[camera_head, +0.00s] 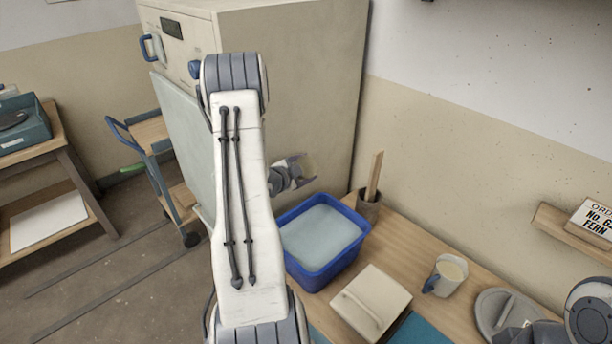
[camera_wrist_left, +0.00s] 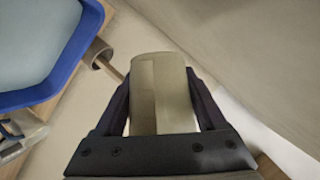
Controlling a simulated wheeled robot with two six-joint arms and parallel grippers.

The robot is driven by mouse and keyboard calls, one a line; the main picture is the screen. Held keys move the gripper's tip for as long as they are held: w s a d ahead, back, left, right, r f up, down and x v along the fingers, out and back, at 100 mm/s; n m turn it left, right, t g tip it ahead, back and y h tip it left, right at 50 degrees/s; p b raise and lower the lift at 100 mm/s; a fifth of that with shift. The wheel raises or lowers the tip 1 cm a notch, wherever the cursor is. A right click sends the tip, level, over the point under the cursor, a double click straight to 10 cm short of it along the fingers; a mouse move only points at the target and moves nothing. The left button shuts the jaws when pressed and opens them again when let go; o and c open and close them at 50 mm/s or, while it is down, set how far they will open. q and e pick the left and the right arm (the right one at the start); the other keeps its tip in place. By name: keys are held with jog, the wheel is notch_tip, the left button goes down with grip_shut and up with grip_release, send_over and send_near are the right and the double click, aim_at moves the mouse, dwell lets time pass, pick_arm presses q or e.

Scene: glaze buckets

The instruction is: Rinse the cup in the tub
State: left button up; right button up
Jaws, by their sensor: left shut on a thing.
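A pale olive-beige cup (camera_wrist_left: 160,95) sits between the two dark fingers of my left gripper (camera_wrist_left: 160,108), which is shut on it. In the head view the left gripper (camera_head: 298,172) is partly hidden behind my own arm, and the cup (camera_head: 309,166) blends into the cabinet behind. The blue tub (camera_head: 322,273) stands on the table with pale blue-grey liquid in it. It also shows in the left wrist view (camera_wrist_left: 72,75), to the left of the cup. The cup appears to be above and behind the tub, clear of the liquid. My right gripper is not clearly visible.
A pot with a wooden stick (camera_head: 369,207) stands behind the tub's right corner. A square lidded box (camera_head: 371,302), a mug with a blue handle (camera_head: 446,274) and a grey round lid (camera_head: 497,308) are to the right. A large beige cabinet (camera_head: 310,80) rises behind.

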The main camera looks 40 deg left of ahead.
pick_arm(q)
jog(key=shift+a+f+m+t+y+b, duration=0.1)
jog(key=shift+f+m+t+y+b, duration=0.2)
jog(key=shift+m+b, duration=0.8)
jog(key=m+t+y+b, duration=0.1)
jog(key=b, duration=0.3)
jog(key=m+t+y+b, duration=0.1)
jog(key=m+b, duration=0.1)
jog(key=b, duration=0.3)
jog(key=shift+d+f, duration=0.2)
jog(key=shift+d, duration=0.1)
jog(key=m+b, duration=0.1)
jog(key=b, duration=0.2)
jog(key=d+m+t+b, duration=0.1)
jog(key=m+b, duration=0.1)
jog(key=b, duration=0.2)
jog(key=r+m+t+b, duration=0.1)
jog(key=b, duration=0.3)
jog(key=shift+s+d+m+y, duration=0.2)
jog(key=shift+m+y, duration=0.1)
jog(key=shift+m, duration=0.1)
jog(key=shift+r, duration=0.2)
